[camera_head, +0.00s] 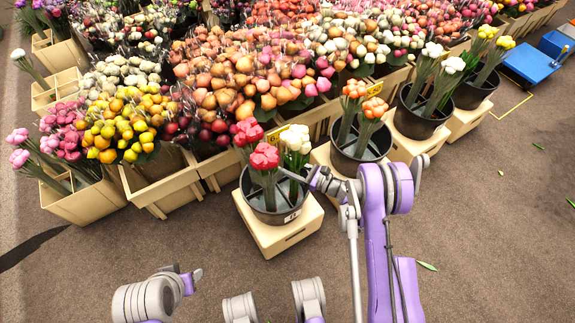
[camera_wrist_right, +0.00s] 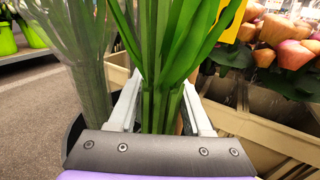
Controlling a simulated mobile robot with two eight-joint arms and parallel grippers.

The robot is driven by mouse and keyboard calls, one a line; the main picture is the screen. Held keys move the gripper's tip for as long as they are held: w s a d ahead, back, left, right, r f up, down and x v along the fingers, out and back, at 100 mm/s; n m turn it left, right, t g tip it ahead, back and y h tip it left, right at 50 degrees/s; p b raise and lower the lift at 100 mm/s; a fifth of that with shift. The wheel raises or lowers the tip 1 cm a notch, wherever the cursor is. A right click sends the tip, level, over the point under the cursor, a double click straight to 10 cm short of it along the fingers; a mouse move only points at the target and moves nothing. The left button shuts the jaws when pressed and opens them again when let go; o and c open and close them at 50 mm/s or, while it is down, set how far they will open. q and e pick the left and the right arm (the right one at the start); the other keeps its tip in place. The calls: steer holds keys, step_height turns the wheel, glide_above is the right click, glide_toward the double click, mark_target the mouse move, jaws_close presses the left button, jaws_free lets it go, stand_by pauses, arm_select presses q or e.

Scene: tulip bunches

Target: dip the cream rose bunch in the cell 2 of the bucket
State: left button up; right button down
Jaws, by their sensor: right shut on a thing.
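A cream bunch (camera_head: 296,138) with green stems stands in or just above the right side of a black bucket (camera_head: 262,211), beside red bunches (camera_head: 265,156). My right gripper (camera_head: 308,180) reaches the bucket's right rim. In the right wrist view, its fingers (camera_wrist_right: 160,104) are shut around green stems (camera_wrist_right: 165,50), which look upright. The flower heads are outside that view.
The bucket stands on a cream crate (camera_head: 284,237). Another black bucket (camera_head: 345,162) with orange bunches (camera_head: 362,98) is close to its right. Wooden crates (camera_head: 165,190) of flowers crowd behind. The floor in front is clear. A clear-wrapped bunch (camera_wrist_right: 68,50) stands left of the held stems.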

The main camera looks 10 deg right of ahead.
mark_target(287, 130)
steer(key=shift+r+p, duration=1.8)
steer(key=shift+r, duration=1.45)
steer(key=shift+r+p, duration=3.6)
steer(key=shift+r, duration=3.3)
